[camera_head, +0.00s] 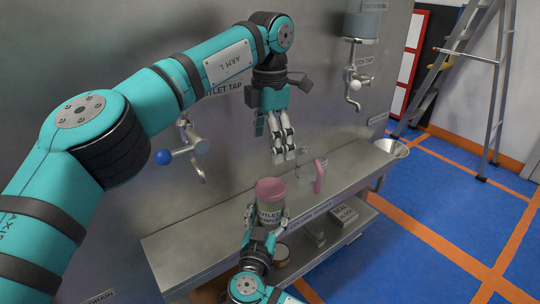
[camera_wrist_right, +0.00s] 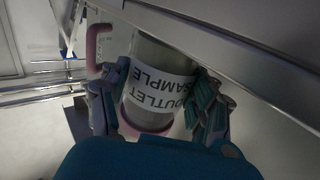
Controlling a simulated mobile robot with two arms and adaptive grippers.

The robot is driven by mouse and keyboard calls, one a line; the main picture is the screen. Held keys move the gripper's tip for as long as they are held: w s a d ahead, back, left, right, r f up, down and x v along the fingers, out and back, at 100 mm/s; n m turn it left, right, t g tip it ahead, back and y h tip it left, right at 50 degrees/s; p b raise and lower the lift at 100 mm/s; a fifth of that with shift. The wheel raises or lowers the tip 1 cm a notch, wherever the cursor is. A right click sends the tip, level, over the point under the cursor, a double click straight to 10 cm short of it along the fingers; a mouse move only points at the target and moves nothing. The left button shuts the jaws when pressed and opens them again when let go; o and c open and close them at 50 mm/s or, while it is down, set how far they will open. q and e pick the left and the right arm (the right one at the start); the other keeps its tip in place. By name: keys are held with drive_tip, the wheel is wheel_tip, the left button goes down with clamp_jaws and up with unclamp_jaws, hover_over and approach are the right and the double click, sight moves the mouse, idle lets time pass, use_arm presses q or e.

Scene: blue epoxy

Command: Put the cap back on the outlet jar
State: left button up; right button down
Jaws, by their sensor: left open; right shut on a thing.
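The outlet jar (camera_head: 270,214) is clear with a white "OUTLET SAMPLE" label and is at the bench's front edge. A pink cap (camera_head: 270,188) appears to sit on its top. In the right wrist view the jar (camera_wrist_right: 160,75) shows upside down, with a pink band (camera_wrist_right: 145,130) at its mouth end. My right gripper (camera_head: 267,220) is shut on the jar, fingers on both sides; its fingers also show in the right wrist view (camera_wrist_right: 160,105). I cannot tell if the jar touches the bench. My left gripper (camera_head: 285,157) is open and empty, above and right of the jar.
The steel bench (camera_head: 215,245) has a pink upright handle (camera_head: 319,176) standing right of the jar. The outlet tap (camera_head: 190,150) with a blue knob is on the wall left. A ladder (camera_head: 497,90) stands beyond.

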drive_tip(key=shift+c, duration=1.1)
unclamp_jaws()
drive_tip(key=v, duration=1.2)
